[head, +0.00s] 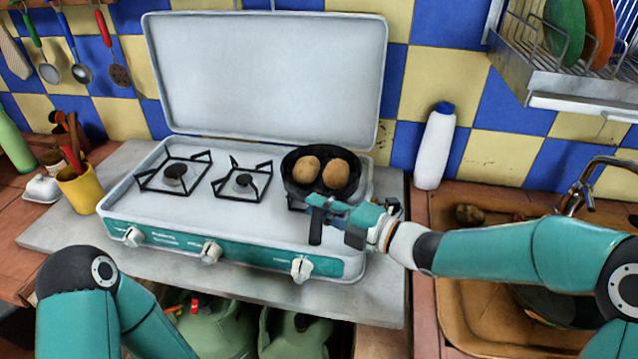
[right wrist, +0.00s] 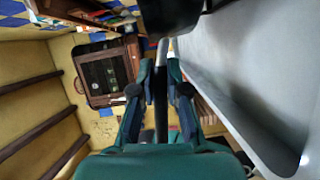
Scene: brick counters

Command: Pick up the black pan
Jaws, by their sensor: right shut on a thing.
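The black pan (head: 292,188) is at the right burner of the camping stove, with two brown potatoes (head: 320,172) in it. Its handle points toward the stove's front edge. My right gripper (head: 325,217) comes in from the right and is shut on the handle. In the right wrist view the dark handle (right wrist: 161,95) runs between the two fingers, and the pan's dark body (right wrist: 168,14) shows at the top. I cannot tell whether the pan rests on the burner or is slightly above it. Only part of my left arm shows at the lower left; its gripper is out of view.
The stove (head: 120,215) has its lid (head: 265,75) raised behind the pan. The left and middle burners are empty. A white bottle (head: 435,148) stands right of the stove. A sink (head: 450,310) lies at right under a dish rack (head: 560,85). A yellow cup (head: 80,190) stands at left.

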